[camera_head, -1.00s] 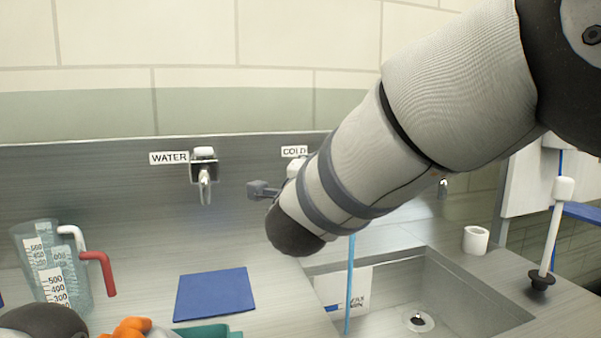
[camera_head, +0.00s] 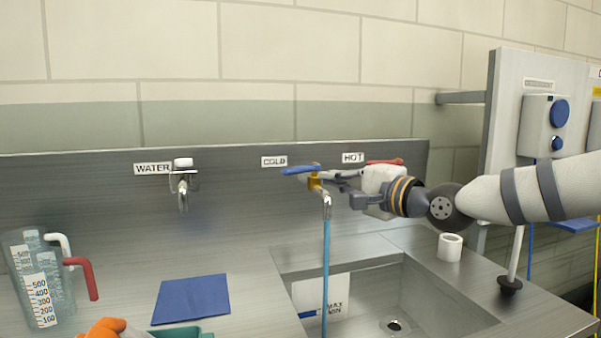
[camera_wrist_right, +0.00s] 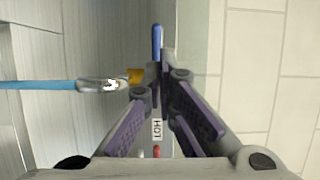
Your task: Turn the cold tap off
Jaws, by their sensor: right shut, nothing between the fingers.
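The cold tap has a blue lever (camera_head: 300,169), a brass body (camera_head: 315,184) and a chrome spout (camera_head: 327,206). The lever points left from the body, along the wall. A blue stream (camera_head: 325,275) runs from the spout down into the sink. My right gripper (camera_head: 336,177) is shut and empty, its fingertips just right of the brass body. In the right wrist view the fingertips (camera_wrist_right: 162,66) are close together near the base of the lever (camera_wrist_right: 156,42). I cannot tell whether they touch it. My left gripper is not in view.
The hot tap's red lever (camera_head: 384,161) shows behind my right gripper. The sink (camera_head: 420,297) is below. A white cup (camera_head: 450,247) and a plunger (camera_head: 511,285) stand right. Measuring jugs (camera_head: 42,290), a blue cloth (camera_head: 190,298) and the water tap (camera_head: 183,185) are left.

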